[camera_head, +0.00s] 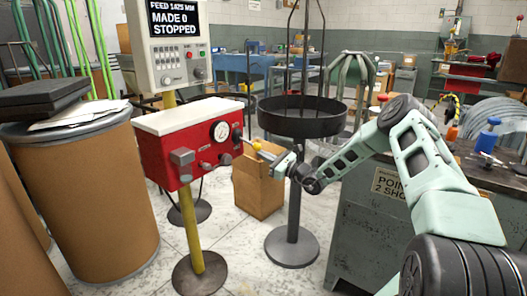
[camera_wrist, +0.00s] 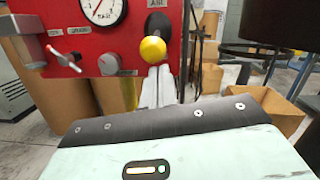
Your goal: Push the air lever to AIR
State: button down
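The air lever's yellow ball knob (camera_wrist: 153,49) is on the right part of the red panel (camera_wrist: 130,40), beside the gauge. A dark piece (camera_wrist: 158,24) shows behind and above the knob, with a partly legible label at the panel's top. In the head view the yellow knob (camera_head: 256,145) sticks out from the red box (camera_head: 190,145). My gripper (camera_wrist: 157,72) has its two pale fingers together, with nothing visible between them. The fingertips are just below the knob in the wrist view. I cannot tell whether they touch it. In the head view my gripper (camera_head: 268,154) is right of the knob.
A pressure gauge (camera_wrist: 103,9) and a silver switch (camera_wrist: 63,60) are on the panel. An open cardboard box (camera_head: 258,186) stands below my gripper. A black round tray on a stand (camera_head: 303,118) is close to my arm. A control screen (camera_head: 174,17) reads STOPPED.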

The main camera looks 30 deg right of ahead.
notch_tip(320, 180, up, 7)
jog(key=g+h+p, duration=0.1)
jog(key=g+p, duration=0.3)
jog(key=p, duration=0.6)
jog(key=shift+s+h, duration=0.35)
jog(key=shift+h, duration=0.05)
jog(key=shift+w+r+p, duration=0.15)
jog(key=shift+p, duration=0.15)
jog(key=s+d+f+b, duration=0.1)
jog(key=s+d, duration=0.4)
jog(key=s, duration=0.5)
jog(key=shift+s+d+b, duration=0.15)
jog(key=shift+s+b, duration=0.25)
jog(key=shift+b, duration=0.25)
